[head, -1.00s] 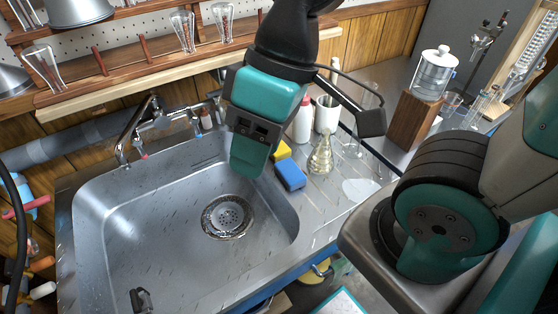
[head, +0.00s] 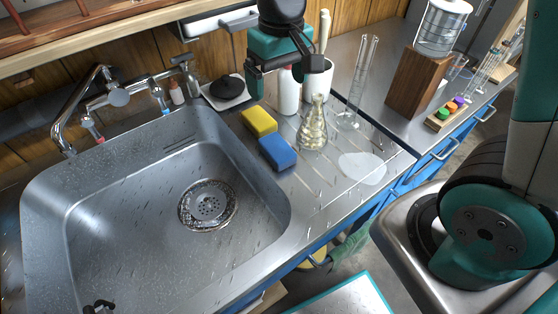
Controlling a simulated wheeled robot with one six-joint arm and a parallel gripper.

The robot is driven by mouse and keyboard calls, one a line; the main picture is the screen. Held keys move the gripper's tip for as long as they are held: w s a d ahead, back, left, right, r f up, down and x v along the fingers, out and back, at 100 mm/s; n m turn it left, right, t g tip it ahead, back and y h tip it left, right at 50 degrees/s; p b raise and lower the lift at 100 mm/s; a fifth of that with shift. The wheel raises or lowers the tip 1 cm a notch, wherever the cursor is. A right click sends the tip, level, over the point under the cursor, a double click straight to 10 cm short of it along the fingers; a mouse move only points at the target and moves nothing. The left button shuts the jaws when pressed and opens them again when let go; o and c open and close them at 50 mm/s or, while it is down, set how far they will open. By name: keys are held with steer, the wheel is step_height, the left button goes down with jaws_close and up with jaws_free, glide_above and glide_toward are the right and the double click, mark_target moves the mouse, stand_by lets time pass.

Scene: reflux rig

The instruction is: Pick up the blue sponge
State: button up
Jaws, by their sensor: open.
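The blue sponge (head: 277,153) lies on the metal counter just right of the sink basin. A yellow sponge (head: 259,121) lies right behind it, close to its back end. My gripper (head: 283,88) is above and behind the sponges, near the white bottle, with its fingers apart and nothing between them. The blue sponge is in full view and nothing touches it from above.
A flask (head: 313,130) stands close to the right of the blue sponge. A white bottle (head: 288,95), a white canister (head: 318,82) and a glass cylinder (head: 356,88) stand behind. The sink basin (head: 130,215) is open at left. A flat pale patch (head: 362,168) lies at right.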

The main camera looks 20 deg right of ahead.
step_height(320, 180, down, 3)
steer(key=w, duration=0.2)
steer(key=b, duration=0.2)
glide_above(277, 146)
steer(key=shift+m, duration=0.3)
steer(key=f, duration=1.1)
steer(key=shift+w+d, duration=0.35)
steer(key=f, duration=0.5)
steer(key=shift+s+a+f, duration=0.35)
steer(key=shift+s+f, duration=0.05)
steer(key=c, duration=1)
